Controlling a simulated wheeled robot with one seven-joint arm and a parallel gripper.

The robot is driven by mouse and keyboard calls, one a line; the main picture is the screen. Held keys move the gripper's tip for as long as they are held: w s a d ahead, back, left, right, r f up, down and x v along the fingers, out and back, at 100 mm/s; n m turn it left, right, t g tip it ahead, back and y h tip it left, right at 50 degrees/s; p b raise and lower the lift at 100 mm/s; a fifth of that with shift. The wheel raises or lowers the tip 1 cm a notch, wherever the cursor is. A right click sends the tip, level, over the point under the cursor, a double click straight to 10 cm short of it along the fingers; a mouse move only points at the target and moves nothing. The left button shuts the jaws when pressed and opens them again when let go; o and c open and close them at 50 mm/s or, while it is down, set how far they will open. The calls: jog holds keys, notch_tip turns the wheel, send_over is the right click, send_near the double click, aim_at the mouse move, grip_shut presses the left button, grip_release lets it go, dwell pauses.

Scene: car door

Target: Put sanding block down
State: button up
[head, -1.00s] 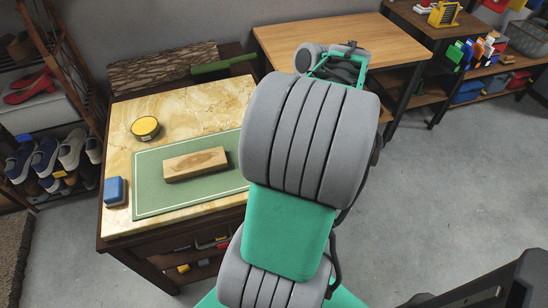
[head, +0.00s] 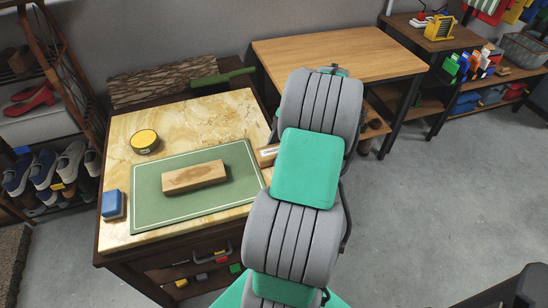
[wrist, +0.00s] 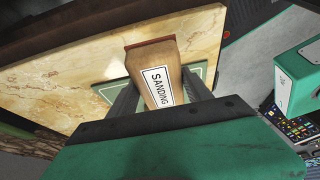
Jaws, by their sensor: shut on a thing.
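The sanding block (wrist: 152,68) is a wooden block with a white label reading "SANDING". In the wrist view my gripper (wrist: 160,88) is shut on it, one dark finger on each side. In the head view only an end of the sanding block (head: 268,155) shows, at the right edge of the marble-topped bench (head: 205,112), beside my arm. My arm hides the gripper there. Whether the block touches the bench top, I cannot tell.
A green mat (head: 152,208) on the bench bears a plain wooden block (head: 195,177). A yellow tin (head: 145,141) and a blue block (head: 112,204) stand at the left. Bare marble shows behind the mat. A wooden table (head: 340,52) stands behind right.

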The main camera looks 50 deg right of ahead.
jog(key=shift+w+d+f, duration=0.3)
jog(key=shift+w+f, duration=0.2)
jog(key=shift+f, duration=0.2)
jog(key=shift+w+d+f, duration=0.1)
jog(key=shift+w+f, duration=0.05)
jog(key=shift+f, duration=1.55)
jog(key=shift+f, duration=0.1)
jog(key=shift+f, duration=0.15)
jog(key=o, duration=1.2)
